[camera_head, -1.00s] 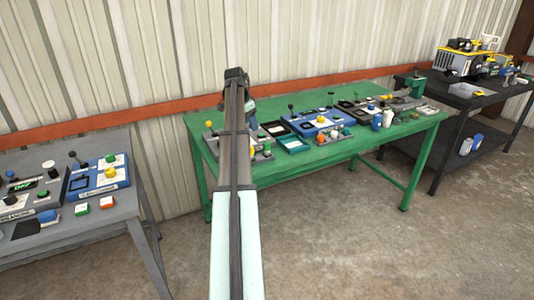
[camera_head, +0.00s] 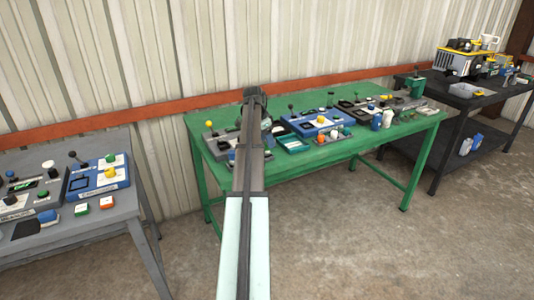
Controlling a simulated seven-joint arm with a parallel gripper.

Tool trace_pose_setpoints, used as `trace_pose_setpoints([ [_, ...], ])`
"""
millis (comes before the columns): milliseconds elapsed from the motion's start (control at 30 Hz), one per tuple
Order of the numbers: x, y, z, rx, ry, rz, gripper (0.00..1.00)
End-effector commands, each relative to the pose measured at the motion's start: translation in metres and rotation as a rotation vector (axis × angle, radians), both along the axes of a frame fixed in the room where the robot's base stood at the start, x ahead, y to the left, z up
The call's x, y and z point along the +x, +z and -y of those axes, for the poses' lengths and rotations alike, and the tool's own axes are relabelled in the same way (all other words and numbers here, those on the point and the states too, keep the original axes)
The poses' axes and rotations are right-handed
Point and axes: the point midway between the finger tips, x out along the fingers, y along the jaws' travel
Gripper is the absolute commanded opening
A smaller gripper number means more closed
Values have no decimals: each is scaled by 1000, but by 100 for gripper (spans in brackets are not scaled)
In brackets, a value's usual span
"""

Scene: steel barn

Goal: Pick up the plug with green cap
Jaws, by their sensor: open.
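A small block with a green top (camera_head: 346,131), probably the plug, sits near the front edge of the green table (camera_head: 330,158), right of a similar block with an orange top (camera_head: 320,139). Another green-topped block (camera_head: 81,210) lies on the grey table at left, beside an orange-topped one (camera_head: 107,203). I cannot tell for certain which is the plug. My gripper (camera_head: 255,95) is above the left part of the green table, left of and apart from the blocks there. It is open; its fingers are small and mostly hidden behind my arm.
Blue panels (camera_head: 318,123), grey panels with knobs and levers, and white bottles (camera_head: 387,119) crowd the green table. The grey table (camera_head: 90,235) carries more panels. A black table (camera_head: 480,98) with a yellow crate stands at right. A corrugated wall is close behind.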

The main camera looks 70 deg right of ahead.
Motion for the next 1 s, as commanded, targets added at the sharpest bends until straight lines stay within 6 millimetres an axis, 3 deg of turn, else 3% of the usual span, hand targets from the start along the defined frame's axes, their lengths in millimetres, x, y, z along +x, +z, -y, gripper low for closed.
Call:
trace_pose_setpoints([
  [167, 0, -11, 1, 0, 0, 0, 64],
  [467, -5, -47, 7, 1, 0, 0, 64],
  [733, -5, -51, 9, -1, 0, 1, 64],
  [1000, -5, -51, 8, 0, 0, 0, 40],
])
